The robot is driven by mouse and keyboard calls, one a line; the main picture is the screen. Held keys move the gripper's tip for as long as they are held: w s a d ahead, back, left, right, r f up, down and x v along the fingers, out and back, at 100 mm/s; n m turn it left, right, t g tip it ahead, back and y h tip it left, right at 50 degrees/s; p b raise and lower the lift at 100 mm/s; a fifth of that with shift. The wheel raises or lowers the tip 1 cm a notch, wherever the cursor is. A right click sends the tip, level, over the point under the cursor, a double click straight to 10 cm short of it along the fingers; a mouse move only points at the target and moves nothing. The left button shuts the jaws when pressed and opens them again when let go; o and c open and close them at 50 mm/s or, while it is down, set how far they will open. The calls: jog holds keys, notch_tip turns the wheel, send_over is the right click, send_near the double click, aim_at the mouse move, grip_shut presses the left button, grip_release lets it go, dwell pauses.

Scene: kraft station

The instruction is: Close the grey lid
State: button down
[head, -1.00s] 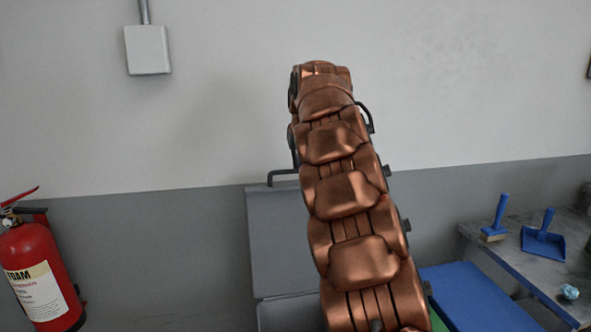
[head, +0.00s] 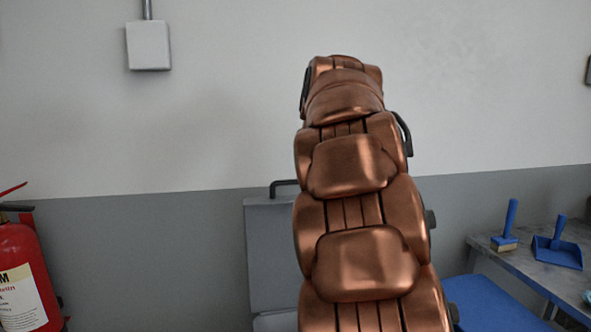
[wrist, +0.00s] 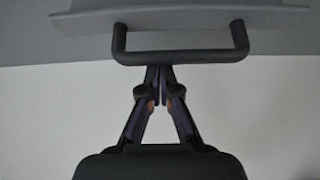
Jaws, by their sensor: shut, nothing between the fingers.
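The grey lid (head: 270,255) stands raised in front of the wall in the head view, partly hidden behind my arm. Its dark handle (head: 284,184) sticks out at the top edge. In the wrist view the lid's edge (wrist: 190,18) runs across the top, with the U-shaped handle (wrist: 180,57) below it. My gripper (wrist: 160,70) is shut and empty, its fingertips at the middle of the handle bar; I cannot tell whether they touch it. In the head view my arm hides the gripper.
A red fire extinguisher (head: 20,275) stands at the left. A table (head: 540,270) at the right holds a blue brush (head: 508,222) and a blue dustpan (head: 557,250). A blue lid or panel (head: 487,305) lies beside my arm. A wall box (head: 148,45) hangs high at the left.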

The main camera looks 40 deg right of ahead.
jog(key=s+a+f+t+h+b, duration=0.1)
jog(key=s+a+f+t+b, duration=0.1)
jog(key=s+b, duration=0.3)
jog(key=s+a+f+t+b, duration=0.1)
jog(key=s+a+f+b, duration=0.2)
jog(key=s+b, duration=0.3)
jog(key=s+a, duration=0.1)
jog(key=s, duration=0.2)
jog(key=shift+a+f+t+h, duration=0.25)
jog(key=shift+a+t+h, duration=0.15)
